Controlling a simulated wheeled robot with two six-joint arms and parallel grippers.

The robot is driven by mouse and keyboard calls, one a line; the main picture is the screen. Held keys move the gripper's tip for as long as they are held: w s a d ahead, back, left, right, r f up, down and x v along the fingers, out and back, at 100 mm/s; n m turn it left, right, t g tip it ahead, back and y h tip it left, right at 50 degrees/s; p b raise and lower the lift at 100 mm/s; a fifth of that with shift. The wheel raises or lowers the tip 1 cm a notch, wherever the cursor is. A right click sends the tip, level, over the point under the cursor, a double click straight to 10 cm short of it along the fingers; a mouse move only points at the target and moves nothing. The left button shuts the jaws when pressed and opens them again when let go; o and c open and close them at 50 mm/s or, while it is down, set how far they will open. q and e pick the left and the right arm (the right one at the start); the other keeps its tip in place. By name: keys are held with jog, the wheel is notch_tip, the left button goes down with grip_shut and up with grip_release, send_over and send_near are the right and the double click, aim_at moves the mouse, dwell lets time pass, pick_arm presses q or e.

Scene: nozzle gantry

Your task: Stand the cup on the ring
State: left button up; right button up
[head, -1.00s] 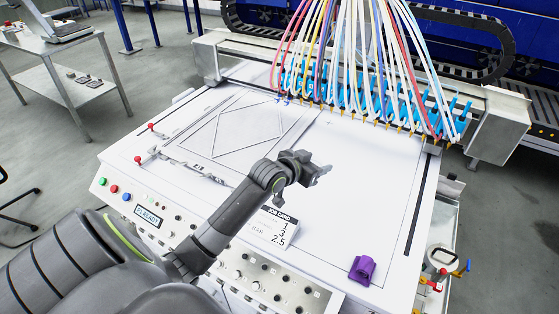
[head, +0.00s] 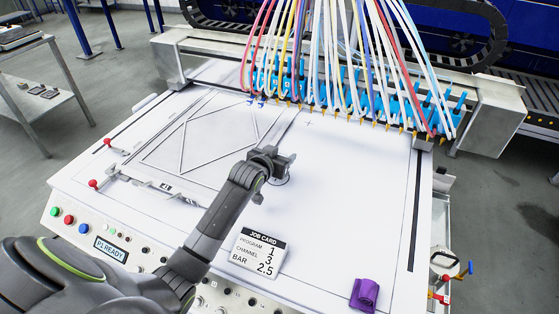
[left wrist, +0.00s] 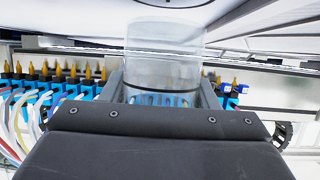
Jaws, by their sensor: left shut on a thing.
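My left gripper (head: 284,164) is over the middle of the white table, with its jaws shut on a clear cup. The cup (left wrist: 164,50) shows in the left wrist view between the jaws, and its far end reaches toward the white surface. I cannot tell whether it touches that surface. In the head view the see-through cup is hard to make out. A thin dark curved line (head: 283,184) shows just below the gripper; it may be the ring or the cup's edge. My right gripper is not in view.
The white table (head: 345,190) is clear to the right of the gripper. A job card (head: 258,253) and a purple object (head: 364,294) are near the front. A nozzle row (head: 345,105) with hoses spans the back. A framed panel (head: 205,130) lies left.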

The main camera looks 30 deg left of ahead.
pick_arm(q)
notch_tip(320, 180, down, 2)
jog(key=shift+f, duration=0.1)
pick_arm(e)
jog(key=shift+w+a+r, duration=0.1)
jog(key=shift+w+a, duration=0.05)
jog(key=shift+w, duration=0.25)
pick_arm(q)
jog(key=shift+f, duration=0.15)
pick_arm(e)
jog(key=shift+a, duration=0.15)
pick_arm(q)
jog(key=o, duration=1)
jog(key=shift+c, duration=0.2)
jog(key=shift+r, duration=0.2)
jog(key=v, duration=1.2)
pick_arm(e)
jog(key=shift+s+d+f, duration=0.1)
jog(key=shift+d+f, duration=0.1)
